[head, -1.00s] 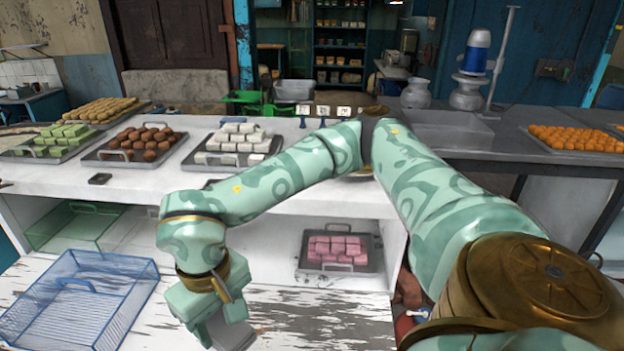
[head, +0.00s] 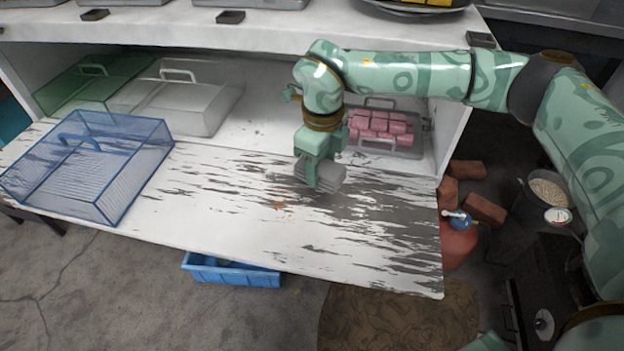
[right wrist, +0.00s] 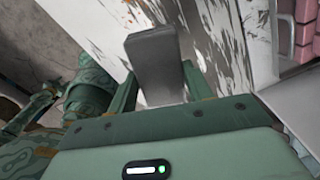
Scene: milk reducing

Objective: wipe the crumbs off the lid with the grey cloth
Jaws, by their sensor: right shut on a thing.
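The lid appears to be the wide white board (head: 190,225) with peeling paint, folded out flat in front of the cabinet. A small patch of orange crumbs (head: 280,205) lies on it near the middle. A few orange specks (right wrist: 127,16) also show at the top of the right wrist view. My right gripper (head: 319,165) is shut on the grey cloth (head: 328,181), a folded pad, which also shows between the fingers in the right wrist view (right wrist: 153,60). The cloth is low over the board, just right of the crumbs; whether it touches is unclear. My left gripper is not seen.
A blue wire cover (head: 110,175) stands on the board's left. Behind are a clear cover (head: 185,100), a green cover (head: 75,88) and a tray (head: 378,148) of pink sweets. A blue crate (head: 232,272) is below the front edge. The board's front middle is clear.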

